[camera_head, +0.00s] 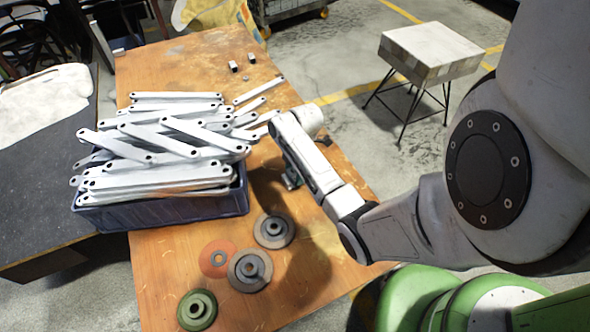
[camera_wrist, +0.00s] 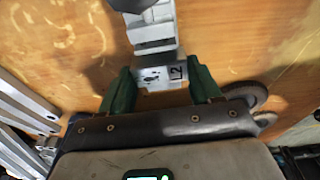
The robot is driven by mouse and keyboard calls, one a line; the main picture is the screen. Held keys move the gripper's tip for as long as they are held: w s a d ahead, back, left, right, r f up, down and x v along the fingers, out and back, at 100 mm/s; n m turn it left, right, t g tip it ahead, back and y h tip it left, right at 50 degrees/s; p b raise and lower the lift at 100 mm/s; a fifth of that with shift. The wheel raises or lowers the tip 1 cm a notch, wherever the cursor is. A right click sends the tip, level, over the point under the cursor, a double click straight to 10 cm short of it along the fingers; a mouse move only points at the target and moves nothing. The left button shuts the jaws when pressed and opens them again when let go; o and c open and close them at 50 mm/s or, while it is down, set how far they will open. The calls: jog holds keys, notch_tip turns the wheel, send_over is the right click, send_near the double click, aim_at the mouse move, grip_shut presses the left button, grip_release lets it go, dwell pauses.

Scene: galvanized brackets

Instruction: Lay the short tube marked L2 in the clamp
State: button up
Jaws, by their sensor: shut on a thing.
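In the wrist view, my gripper (camera_wrist: 161,82) has its green fingers on both sides of a short light-grey piece, the short tube (camera_wrist: 155,76). A dark-edged label on it reads like L2. A grey stepped metal fixture (camera_wrist: 155,35), probably the clamp, runs from this piece to the top edge, with a dark part at its top. I cannot tell whether the tube touches or rests in it. In the head view my gripper (camera_head: 292,180) is low over the wooden table, mostly hidden by my arm, which also hides the tube and fixture.
A blue crate (camera_head: 165,213) piled with long pale brackets (camera_head: 165,150) stands left of my arm, some ends sticking out. Round flanged parts (camera_head: 274,230) and an orange disc (camera_head: 217,258) lie nearer. Small blocks (camera_head: 233,66) lie at the far end of the table (camera_head: 200,60).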

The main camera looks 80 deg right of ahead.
jog(key=o, duration=1.1)
jog(key=shift+o, duration=0.2)
notch_tip(320, 180, up, 11)
jog(key=s+d+p, duration=0.1)
jog(key=p, duration=0.2)
jog(key=shift+f, duration=0.15)
